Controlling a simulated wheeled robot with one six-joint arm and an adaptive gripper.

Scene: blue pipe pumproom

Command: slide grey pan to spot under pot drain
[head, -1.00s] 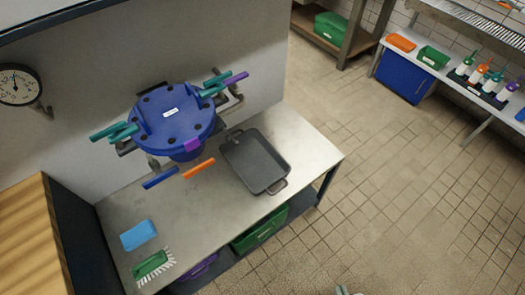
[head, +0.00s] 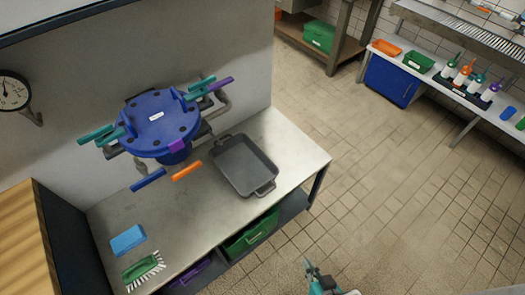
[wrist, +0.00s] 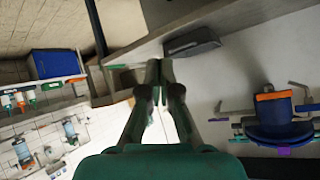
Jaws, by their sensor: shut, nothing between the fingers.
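The grey pan (head: 243,166) is rectangular with a handle at each end. It sits on the metal table (head: 200,215), to the right of the blue pot (head: 160,122), not directly beneath it. The pot is fixed to the wall pipes, with a blue lever (head: 148,180) and an orange lever (head: 187,171) at its underside. The drain outlet itself is hard to make out. My gripper (head: 312,268) shows at the bottom of the head view, away from the table. In the wrist view my gripper (wrist: 159,65) is shut and empty, with the pan (wrist: 191,42) beyond its tips.
A blue sponge (head: 128,239) and a green brush (head: 143,268) lie at the table's front left. Green and purple bins stand on the shelf below. A gauge (head: 12,92) hangs on the wall. The tiled floor (head: 380,170) on the right is clear.

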